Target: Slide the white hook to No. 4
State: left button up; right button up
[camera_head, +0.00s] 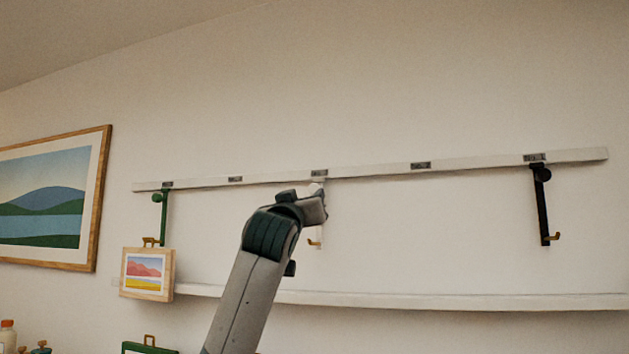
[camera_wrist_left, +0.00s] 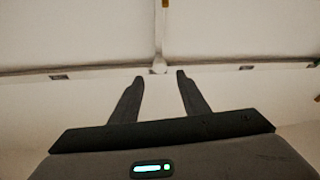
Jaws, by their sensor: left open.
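The white hook (camera_head: 319,242) hangs from the white wall rail (camera_head: 370,171) below the middle label (camera_head: 319,173). Its lower end has a small brass peg; my left gripper (camera_head: 318,203) covers part of its upper length. In the left wrist view the hook's pale knob (camera_wrist_left: 159,66) lies between and just beyond the fingertips of the open gripper (camera_wrist_left: 160,76). I cannot tell whether the fingers reach around it. The label to the right (camera_head: 420,165) has no hook under it. The label numbers are too small to read. My right gripper is not in view.
A green hook (camera_head: 163,218) with a small framed picture (camera_head: 148,274) hangs at the rail's left end. A black hook (camera_head: 541,205) hangs near its right end. The rail between white and black hooks is clear. A white ledge (camera_head: 450,301) runs below.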

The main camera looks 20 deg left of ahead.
aim_at(313, 190)
pick_arm(q)
jog(key=p+x, duration=0.5)
jog(key=x, duration=0.3)
jog(key=shift+r, duration=0.2)
jog(key=shift+p+x, duration=0.55)
jog(key=shift+x, duration=0.4)
jog(key=shift+w+f, duration=0.1)
jog(key=shift+f, duration=0.1)
jog(key=shift+c, duration=0.5)
grip_shut()
jog(key=shift+a, duration=0.1)
